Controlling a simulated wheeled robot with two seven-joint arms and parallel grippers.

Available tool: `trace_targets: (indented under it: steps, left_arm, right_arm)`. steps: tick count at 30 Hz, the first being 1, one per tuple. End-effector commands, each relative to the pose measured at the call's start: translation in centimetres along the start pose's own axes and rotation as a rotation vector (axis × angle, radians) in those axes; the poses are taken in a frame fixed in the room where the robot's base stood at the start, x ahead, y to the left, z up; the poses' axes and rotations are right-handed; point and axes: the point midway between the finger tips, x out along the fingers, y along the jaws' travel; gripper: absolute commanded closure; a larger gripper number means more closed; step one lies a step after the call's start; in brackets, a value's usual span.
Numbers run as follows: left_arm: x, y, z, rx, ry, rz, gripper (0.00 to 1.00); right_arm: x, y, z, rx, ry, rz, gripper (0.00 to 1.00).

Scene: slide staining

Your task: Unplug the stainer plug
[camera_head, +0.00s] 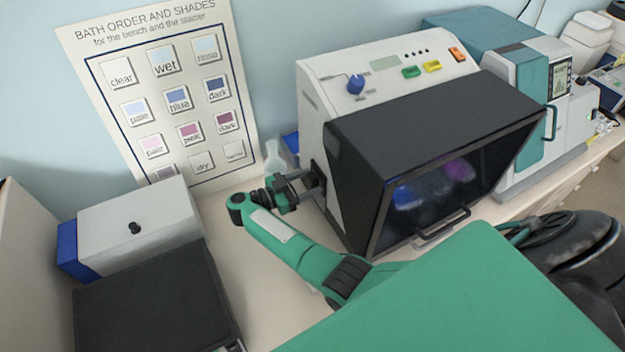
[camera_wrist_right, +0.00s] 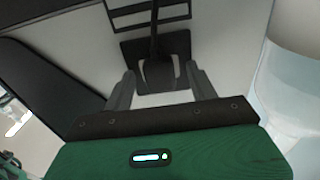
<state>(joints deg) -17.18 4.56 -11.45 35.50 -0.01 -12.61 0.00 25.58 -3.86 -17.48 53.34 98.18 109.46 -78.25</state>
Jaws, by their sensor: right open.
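The stainer (camera_head: 385,75) is a white machine with a dark hood, standing on the bench. The black stainer plug (camera_wrist_right: 158,74) sits in a dark socket plate (camera_wrist_right: 176,48) on the machine's left side wall, with a cable running up from it in the right wrist view. My right gripper (camera_head: 303,185) reaches the side wall; it also shows in the right wrist view (camera_wrist_right: 160,88). It is open, with one finger on each side of the plug and a gap showing. The plug is mostly hidden by the gripper in the head view. My left gripper is not in view.
A white flask (camera_head: 274,160) stands close behind my right gripper. A white box with a black knob (camera_head: 136,228) and a dark flat-topped device (camera_head: 155,305) are at the left. A teal and white machine (camera_head: 520,90) stands right of the stainer. A shade chart (camera_head: 108,45) stands behind.

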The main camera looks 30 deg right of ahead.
Motion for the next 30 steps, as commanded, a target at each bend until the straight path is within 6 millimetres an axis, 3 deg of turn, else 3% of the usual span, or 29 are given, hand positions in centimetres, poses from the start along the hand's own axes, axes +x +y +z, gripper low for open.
trace_targets:
  steps: [18,27,30]
  left_arm:
    - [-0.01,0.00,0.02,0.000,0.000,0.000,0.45]
    - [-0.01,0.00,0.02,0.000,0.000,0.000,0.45]
    - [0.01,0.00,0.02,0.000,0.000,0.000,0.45]
  right_arm:
    - [0.00,0.03,-0.01,0.000,0.000,0.001,0.42]
    - [0.01,0.02,-0.01,0.000,0.001,0.001,1.00]
    - [-0.03,0.02,-0.02,0.000,0.001,0.001,1.00]
